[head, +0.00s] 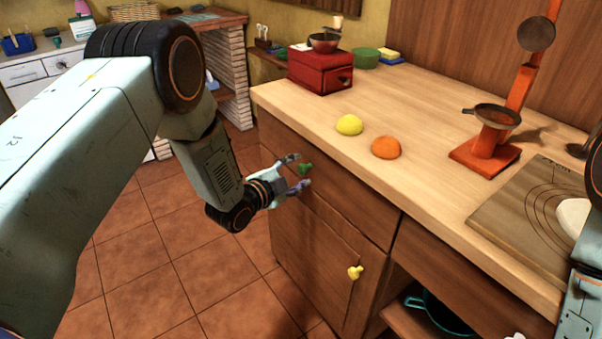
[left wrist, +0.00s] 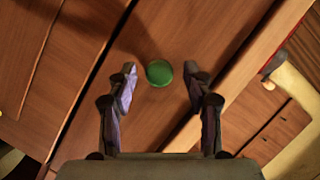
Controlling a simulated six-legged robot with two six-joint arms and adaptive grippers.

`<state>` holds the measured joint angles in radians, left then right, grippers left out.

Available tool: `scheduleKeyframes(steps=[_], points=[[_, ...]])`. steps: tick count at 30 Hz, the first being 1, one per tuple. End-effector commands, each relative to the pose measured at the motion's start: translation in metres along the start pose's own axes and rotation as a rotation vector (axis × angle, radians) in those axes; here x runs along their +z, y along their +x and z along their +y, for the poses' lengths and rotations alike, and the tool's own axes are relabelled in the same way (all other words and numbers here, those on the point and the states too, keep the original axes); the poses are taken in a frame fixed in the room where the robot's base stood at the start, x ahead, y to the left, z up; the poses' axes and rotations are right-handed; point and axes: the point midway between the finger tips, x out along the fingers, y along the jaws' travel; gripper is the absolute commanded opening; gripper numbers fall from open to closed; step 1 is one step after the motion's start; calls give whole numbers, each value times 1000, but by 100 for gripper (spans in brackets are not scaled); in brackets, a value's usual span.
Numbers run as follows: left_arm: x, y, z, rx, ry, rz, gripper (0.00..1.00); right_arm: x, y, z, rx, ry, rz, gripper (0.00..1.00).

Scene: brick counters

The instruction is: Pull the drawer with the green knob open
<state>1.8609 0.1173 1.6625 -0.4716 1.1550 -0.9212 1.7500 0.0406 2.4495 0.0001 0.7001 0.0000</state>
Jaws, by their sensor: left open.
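The green knob (head: 306,169) is on the front of a wooden drawer (head: 345,198) just under the countertop. The drawer front looks flush with the counter. My left gripper (head: 297,172) is at the knob, with its fingers open on either side of it. In the left wrist view the round green knob (left wrist: 159,73) sits between the two open fingertips (left wrist: 161,76), with a gap on each side. I cannot see either finger touching it. At the head view's right edge part of my right arm shows; its gripper is not visible.
A cupboard door with a yellow knob (head: 355,272) is below the drawer. The countertop (head: 330,118) holds a yellow half-ball (head: 349,125), an orange one (head: 386,147), a red box (head: 320,72) and an orange stand (head: 484,155). Tiled floor (head: 190,270) is free in front.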

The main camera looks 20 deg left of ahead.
Motion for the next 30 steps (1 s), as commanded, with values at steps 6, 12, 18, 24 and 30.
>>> scheduleKeyframes(steps=[6, 12, 18, 24, 30], points=[[-1, 18, 2, 1, -1, 0, 51, 0, 5, 0, 0, -1, -1, 40], [-1, 20, 2, 3, -2, 0, 51, 0, 5, 0, 0, -1, -1, 40], [0, 21, 1, 3, -2, 0, 43, 0, 5, 0, 0, -1, -1, 40], [0, 21, 0, 3, -2, 1, 26, 0, 5, 0, 0, -1, -1, 40], [0, 21, 0, 4, -2, 1, 9, 0, 5, 0, 0, -1, -1, 40]])
